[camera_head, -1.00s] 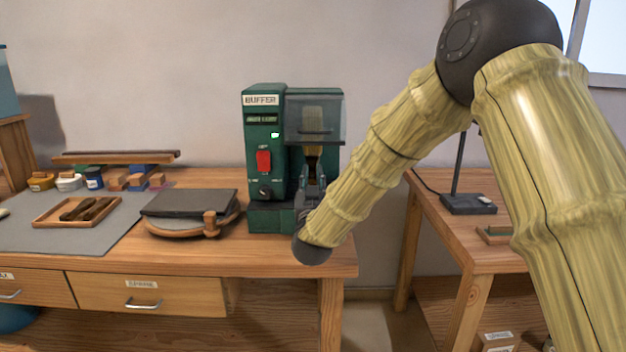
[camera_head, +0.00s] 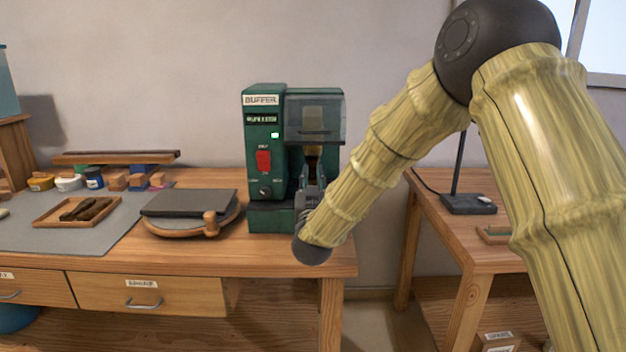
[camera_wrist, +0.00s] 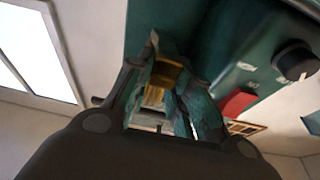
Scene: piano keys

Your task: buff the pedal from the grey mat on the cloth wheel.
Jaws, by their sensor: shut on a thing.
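The green buffer (camera_head: 265,165) stands on the bench with its small green light lit. A pale, blurred cloth wheel (camera_head: 313,118) shows behind its clear dark visor. My gripper (camera_head: 311,188) is raised at the buffer's front, below the visor. In the wrist view my gripper (camera_wrist: 165,98) is shut on a brass-coloured piece, which I take to be the pedal (camera_wrist: 168,78). The pedal's far end is hard to separate from the wheel, so I cannot tell whether they touch. The grey mat (camera_head: 105,238) lies at the left.
A wooden tray (camera_head: 45,222) with dark brown pieces sits on the mat. A round wooden stand with a dark slab (camera_head: 185,203) lies left of the buffer. The buffer's red switch (camera_head: 263,160) faces forward. A second table (camera_head: 465,245) stands at the right.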

